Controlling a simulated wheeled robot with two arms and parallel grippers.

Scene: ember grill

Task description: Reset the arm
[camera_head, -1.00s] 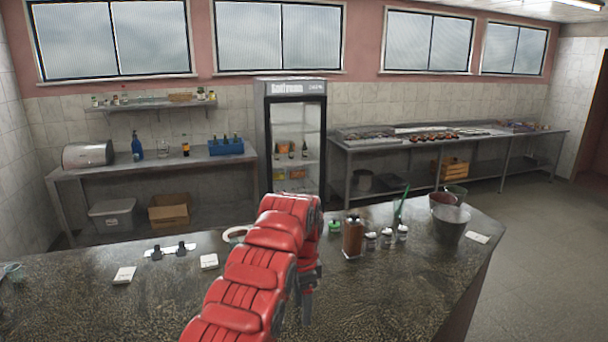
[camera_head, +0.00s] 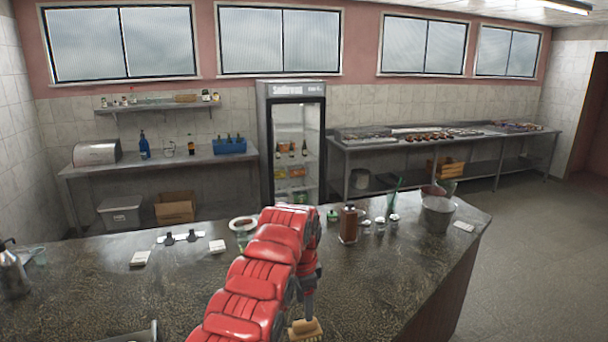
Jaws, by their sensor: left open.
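My left arm, red and segmented, reaches in from the bottom over the dark counter (camera_head: 120,285). My left gripper (camera_head: 309,287) points down beyond its end, largely hidden by the arm, and is open. A light wooden block with bristles, like a brush (camera_head: 305,329), shows just below the gripper at the bottom edge. I cannot tell whether the fingers touch it. My right gripper is out of view.
On the counter stand a brown bottle (camera_head: 348,225), several small shakers, a metal bucket (camera_head: 437,214), a white bowl (camera_head: 243,223) and a metal pot (camera_head: 12,270) at far left. A fridge (camera_head: 293,145) stands behind. The counter's left middle is mostly clear.

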